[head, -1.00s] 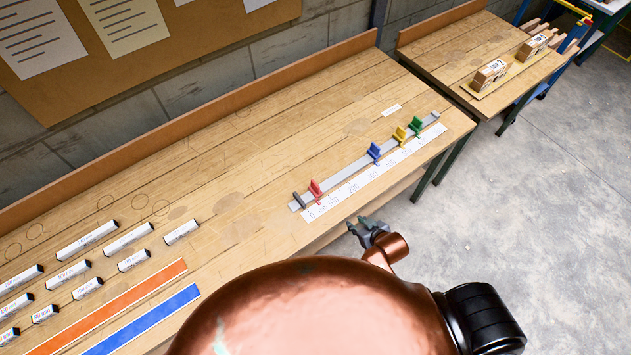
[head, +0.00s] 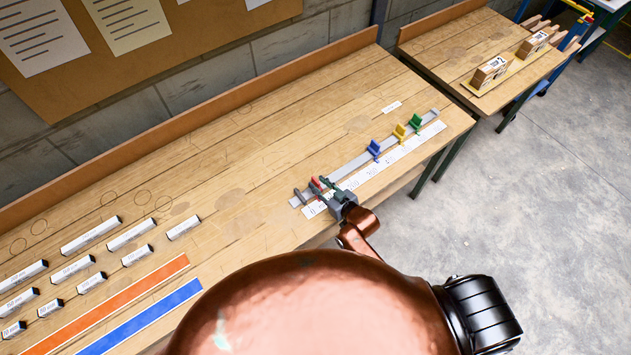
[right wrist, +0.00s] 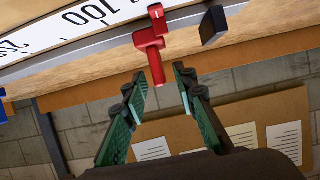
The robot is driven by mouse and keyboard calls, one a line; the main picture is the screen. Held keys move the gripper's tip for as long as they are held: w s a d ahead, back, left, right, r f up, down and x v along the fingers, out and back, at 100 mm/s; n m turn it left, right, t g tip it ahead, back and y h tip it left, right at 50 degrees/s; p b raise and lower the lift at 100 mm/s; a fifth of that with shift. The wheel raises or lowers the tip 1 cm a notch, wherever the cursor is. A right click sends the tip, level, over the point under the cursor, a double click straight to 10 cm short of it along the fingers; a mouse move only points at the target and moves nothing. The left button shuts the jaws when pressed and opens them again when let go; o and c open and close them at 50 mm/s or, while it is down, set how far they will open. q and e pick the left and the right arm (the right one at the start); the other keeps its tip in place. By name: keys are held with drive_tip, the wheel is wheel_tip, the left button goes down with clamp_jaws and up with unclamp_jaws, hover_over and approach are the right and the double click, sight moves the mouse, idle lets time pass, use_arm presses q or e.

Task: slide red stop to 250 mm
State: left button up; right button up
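The red stop (head: 315,185) sits near the left end of the grey rail (head: 353,166), beside the dark end block (head: 298,196). In the right wrist view the red stop (right wrist: 150,43) is on the zero side of the 100 mark on the white scale (right wrist: 75,25). My right gripper (head: 325,187) is at the red stop and partly covers it and the scale. In the right wrist view the fingers of my right gripper (right wrist: 163,76) are apart, with the stop's red handle at the gap between their tips. My left gripper is not in view.
A blue stop (head: 374,149), a yellow stop (head: 400,131) and a green stop (head: 415,121) stand farther right on the rail. The rail between red and blue is clear. Several labelled blocks (head: 90,235), an orange strip (head: 110,305) and a blue strip (head: 150,318) lie at left.

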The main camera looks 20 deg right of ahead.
drive_tip(key=shift+x, duration=1.25)
drive_tip(key=shift+c, duration=0.4)
clamp_jaws()
